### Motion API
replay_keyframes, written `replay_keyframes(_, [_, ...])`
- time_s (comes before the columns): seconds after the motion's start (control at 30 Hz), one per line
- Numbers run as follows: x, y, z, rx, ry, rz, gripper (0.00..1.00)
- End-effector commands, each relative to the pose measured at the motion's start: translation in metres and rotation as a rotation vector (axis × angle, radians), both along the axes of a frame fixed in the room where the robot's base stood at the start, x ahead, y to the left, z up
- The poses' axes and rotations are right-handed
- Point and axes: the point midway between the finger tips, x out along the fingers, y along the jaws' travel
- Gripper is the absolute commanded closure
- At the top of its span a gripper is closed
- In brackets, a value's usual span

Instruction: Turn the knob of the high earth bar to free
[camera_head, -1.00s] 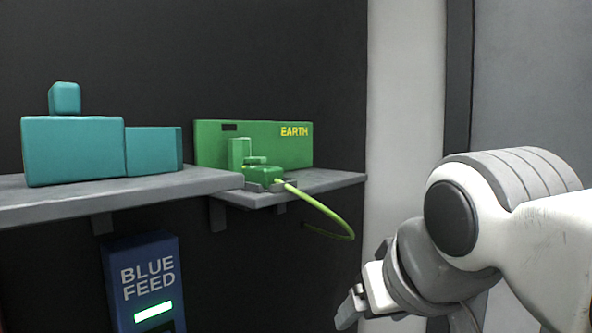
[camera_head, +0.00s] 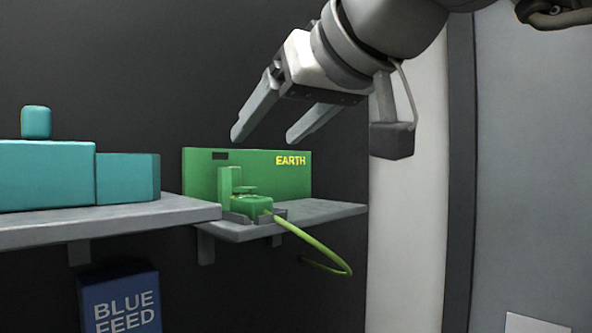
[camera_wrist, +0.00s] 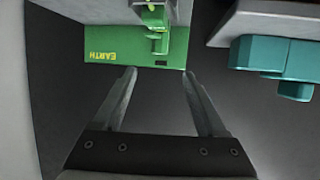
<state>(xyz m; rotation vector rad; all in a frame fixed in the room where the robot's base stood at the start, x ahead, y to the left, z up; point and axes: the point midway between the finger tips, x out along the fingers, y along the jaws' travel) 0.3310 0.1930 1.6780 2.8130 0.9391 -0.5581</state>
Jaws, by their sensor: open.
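The green earth bar (camera_head: 300,182) has a back panel marked EARTH and stands on a grey shelf. A green block with an upright piece, perhaps the knob assembly (camera_head: 250,203), sits in front of the panel; I cannot tell the knob's setting. A yellow-green cable (camera_head: 315,243) runs from it and hangs over the shelf edge. My gripper (camera_head: 262,138) is open and empty, above and in front of the panel, touching nothing. In the wrist view the open fingers (camera_wrist: 158,85) point toward the panel (camera_wrist: 105,44), and the green block (camera_wrist: 157,22) shows beyond them.
The earth shelf (camera_head: 335,211) is partly bare at its right. Teal boxes (camera_head: 45,178) stand on another grey shelf (camera_head: 110,217) at the left. A blue box marked BLUE FEED (camera_head: 120,300) is below. A pale wall column (camera_head: 410,230) stands at the right.

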Motion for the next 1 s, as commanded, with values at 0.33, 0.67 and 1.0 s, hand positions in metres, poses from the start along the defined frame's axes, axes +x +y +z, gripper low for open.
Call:
replay_keyframes(0.33, [0.058,0.044,-0.030,-0.004,0.005,0.000,0.26])
replay_keyframes(0.67, [0.095,0.072,-0.049,0.000,0.002,0.001,0.26])
replay_keyframes(1.0, [0.101,0.076,-0.053,0.000,0.001,0.000,0.26])
